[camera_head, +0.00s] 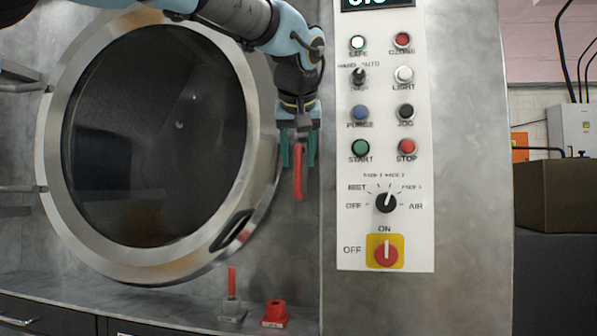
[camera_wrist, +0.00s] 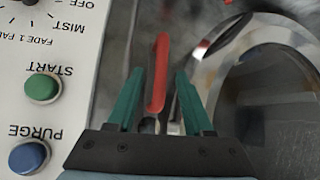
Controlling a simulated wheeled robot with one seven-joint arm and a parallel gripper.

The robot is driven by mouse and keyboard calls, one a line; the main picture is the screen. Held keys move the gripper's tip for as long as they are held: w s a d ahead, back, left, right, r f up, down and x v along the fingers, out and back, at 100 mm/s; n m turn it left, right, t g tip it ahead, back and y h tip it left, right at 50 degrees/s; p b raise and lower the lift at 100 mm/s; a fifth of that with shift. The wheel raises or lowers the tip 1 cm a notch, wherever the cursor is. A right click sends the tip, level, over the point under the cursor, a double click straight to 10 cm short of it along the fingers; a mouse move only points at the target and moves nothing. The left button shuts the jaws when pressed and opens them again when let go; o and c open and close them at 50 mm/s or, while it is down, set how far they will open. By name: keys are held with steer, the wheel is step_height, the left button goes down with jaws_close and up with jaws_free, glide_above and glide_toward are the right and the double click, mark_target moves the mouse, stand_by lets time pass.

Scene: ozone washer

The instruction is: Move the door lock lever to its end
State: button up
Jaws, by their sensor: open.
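The door lock lever has a red handle (camera_head: 299,182) that hangs nearly straight down between the round door and the control panel. My gripper (camera_head: 298,158) points down over it from above, with its two green fingers apart. In the wrist view, the red handle (camera_wrist: 160,70) lies between the two fingers of my gripper (camera_wrist: 159,72), with visible gaps on both sides. The fingers do not appear to touch it. The lever's pivot is hidden behind my gripper. The round door (camera_head: 255,85) with dark glass looks closed.
The control panel (camera_head: 385,225) with buttons and knobs is close to the right of my gripper. A small upright red-handled lever (camera_head: 231,281) and a red piece (camera_head: 275,313) are on the ledge below. The space just under the handle is clear.

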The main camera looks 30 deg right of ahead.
steer(key=v, duration=0.5)
steer(key=shift+s+a+r, duration=0.15)
steer(key=shift+s+r, duration=0.1)
steer(key=shift+s, duration=0.05)
steer(key=w+a+f+n+g+y+p, duration=0.1)
steer(key=w+a+f+y+p, duration=0.15)
steer(key=w+a+f, duration=0.5)
steer(key=w+a+f+g+y+p, duration=0.1)
steer(key=w+a+f+g+p, duration=0.2)
steer(key=a+f, duration=0.8)
steer(key=s+a+f+n+g+p, duration=0.1)
steer(key=s+a+f, duration=0.3)
steer(key=a+f, duration=0.5)
steer(key=s+a+f+n+g+y+p, duration=0.1)
steer(key=s+a+f+n+p, duration=0.2)
steer(key=a+f, duration=0.6)
steer(key=shift+s+a, duration=0.9)
steer(key=shift+a, duration=0.35)
steer(key=shift+y, duration=0.25)
